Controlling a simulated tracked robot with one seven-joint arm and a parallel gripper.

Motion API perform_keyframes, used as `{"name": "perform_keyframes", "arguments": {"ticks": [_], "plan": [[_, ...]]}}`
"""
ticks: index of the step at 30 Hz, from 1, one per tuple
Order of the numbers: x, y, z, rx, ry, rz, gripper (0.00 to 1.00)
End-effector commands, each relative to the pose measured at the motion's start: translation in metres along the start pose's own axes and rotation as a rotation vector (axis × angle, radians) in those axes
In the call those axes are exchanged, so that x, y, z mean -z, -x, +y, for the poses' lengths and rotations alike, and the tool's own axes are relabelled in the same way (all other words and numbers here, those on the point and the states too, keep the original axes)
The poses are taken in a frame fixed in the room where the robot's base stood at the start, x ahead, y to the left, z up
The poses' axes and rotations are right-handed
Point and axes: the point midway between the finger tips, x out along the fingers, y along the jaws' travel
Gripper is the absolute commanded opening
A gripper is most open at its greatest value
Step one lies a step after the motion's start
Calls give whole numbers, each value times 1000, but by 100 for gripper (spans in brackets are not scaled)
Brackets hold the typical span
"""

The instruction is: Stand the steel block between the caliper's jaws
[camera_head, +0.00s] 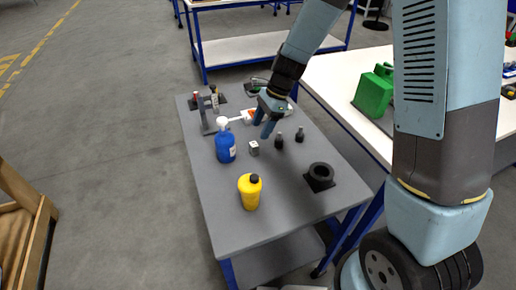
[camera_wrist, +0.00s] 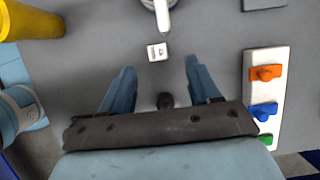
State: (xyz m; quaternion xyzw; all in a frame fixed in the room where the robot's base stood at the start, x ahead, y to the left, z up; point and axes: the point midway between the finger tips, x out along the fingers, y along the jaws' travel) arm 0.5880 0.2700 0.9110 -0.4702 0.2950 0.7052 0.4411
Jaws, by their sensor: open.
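The steel block (camera_head: 253,148) is a small pale cube on the grey table, beside the blue bottle. In the wrist view the block (camera_wrist: 157,51) lies ahead of the fingertips, with a dark mark on its face. My gripper (camera_head: 268,128) is above the table, just beyond the block in the head view. Its two fingers (camera_wrist: 159,68) are apart and hold nothing; the block is outside them. A grey upright fixture (camera_head: 204,116) stands at the table's far left and may be the caliper. Its jaws are too small to make out.
A blue bottle (camera_head: 225,147) with a white top stands left of the block. A yellow bottle (camera_head: 250,192), two small dark bottles (camera_head: 279,141) and a black ring (camera_head: 320,173) are nearer or to the right. A white panel with coloured knobs (camera_wrist: 263,95) lies at the right.

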Motion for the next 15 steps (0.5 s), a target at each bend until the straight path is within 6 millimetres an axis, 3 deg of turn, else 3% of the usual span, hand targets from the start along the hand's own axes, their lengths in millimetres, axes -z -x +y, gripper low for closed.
{"name": "perform_keyframes", "arguments": {"ticks": [10,15], "plan": [[1,-25,1,-1,-1,1,62],[0,-49,2,-2,-1,0,62]]}}
